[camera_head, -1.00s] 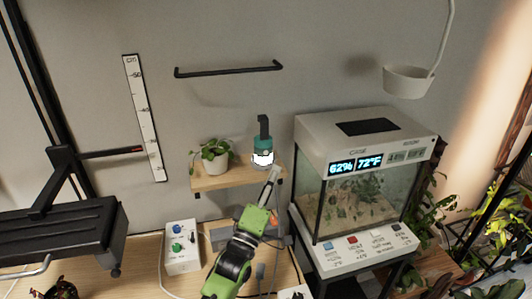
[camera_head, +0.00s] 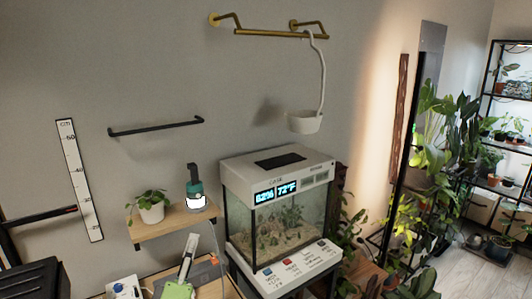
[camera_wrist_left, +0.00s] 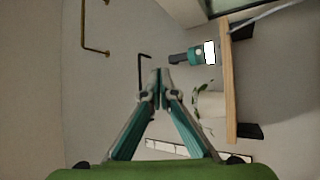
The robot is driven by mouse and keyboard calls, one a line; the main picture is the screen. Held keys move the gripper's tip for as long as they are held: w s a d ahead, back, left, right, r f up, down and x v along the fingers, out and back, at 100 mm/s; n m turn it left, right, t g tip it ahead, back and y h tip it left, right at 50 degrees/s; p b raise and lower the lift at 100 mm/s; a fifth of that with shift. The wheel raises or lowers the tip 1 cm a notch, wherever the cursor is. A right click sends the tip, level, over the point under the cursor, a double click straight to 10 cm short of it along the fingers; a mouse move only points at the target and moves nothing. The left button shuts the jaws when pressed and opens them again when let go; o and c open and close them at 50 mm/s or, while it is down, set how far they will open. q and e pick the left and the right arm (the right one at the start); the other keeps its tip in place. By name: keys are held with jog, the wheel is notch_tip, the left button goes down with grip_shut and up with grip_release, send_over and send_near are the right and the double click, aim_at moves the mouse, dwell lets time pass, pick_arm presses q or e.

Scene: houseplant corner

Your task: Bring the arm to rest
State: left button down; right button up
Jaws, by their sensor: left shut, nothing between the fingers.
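My left gripper (camera_head: 192,238) rises from the bottom of the head view, with its green wrist at the lower edge. Its tips are just below the wall shelf (camera_head: 154,233) in the picture. In the left wrist view its two teal-sided fingers (camera_wrist_left: 160,74) meet at the tips, with nothing between them. My right gripper is in neither view.
A glass terrarium (camera_head: 284,222) stands right of the arm. A black rail (camera_head: 156,127) and brass rail (camera_head: 280,33) are on the wall. A white control box (camera_head: 123,288) is lower left.

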pick_arm(q)
jog(key=s+f+m+g, duration=0.8)
jog(key=s+f+g, duration=0.45)
jog(key=f, duration=0.65)
jog(key=s+a+f+m+g+y, duration=0.1)
jog(key=s+f+m+g, duration=0.25)
jog(key=s, duration=0.95)
jog(key=s+a+f+m+g+y, duration=0.1)
jog(key=s+f+m+g, duration=0.25)
jog(key=s, duration=0.95)
notch_tip(320, 180, down, 28)
jog(key=s+r+g+b, duration=0.1)
jog(key=s, duration=0.2)
jog(key=s+a+f+g, duration=0.1)
jog(key=s+a+f, duration=0.2)
jog(key=s+f, duration=1.3)
jog(key=shift+s+f+m+b, duration=0.2)
jog(key=shift+f+m+b, duration=0.1)
jog(key=shift+b, duration=0.05)
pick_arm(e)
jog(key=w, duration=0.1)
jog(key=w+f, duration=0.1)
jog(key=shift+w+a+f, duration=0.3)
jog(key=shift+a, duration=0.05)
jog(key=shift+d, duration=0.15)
